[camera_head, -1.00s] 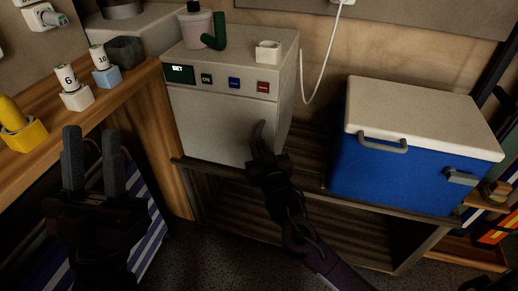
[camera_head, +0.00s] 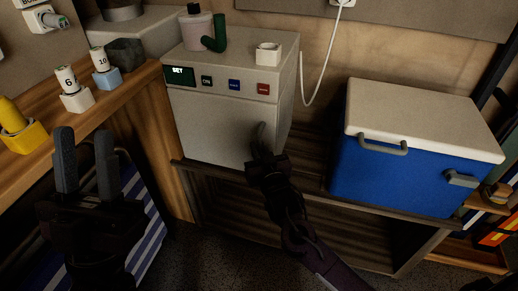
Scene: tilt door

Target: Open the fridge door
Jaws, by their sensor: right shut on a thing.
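The fridge (camera_head: 215,88) is a small pale grey box with a display and several coloured buttons along its upper front. Its door (camera_head: 205,122) is the plain panel below the buttons, and it looks closed. My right gripper (camera_head: 263,142) is at the right part of the door front, shut on part of the door. The gripper hides what it holds there, so the handle cannot be made out clearly. My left gripper (camera_head: 84,135) is open and empty, its fingers pointing up, left of the fridge and in front of the wooden counter.
A blue cooler (camera_head: 400,165) with a white lid stands right of the fridge on the low wooden shelf (camera_head: 230,172). The wooden counter (camera_head: 95,112) at left holds several small objects. A white cable hangs behind.

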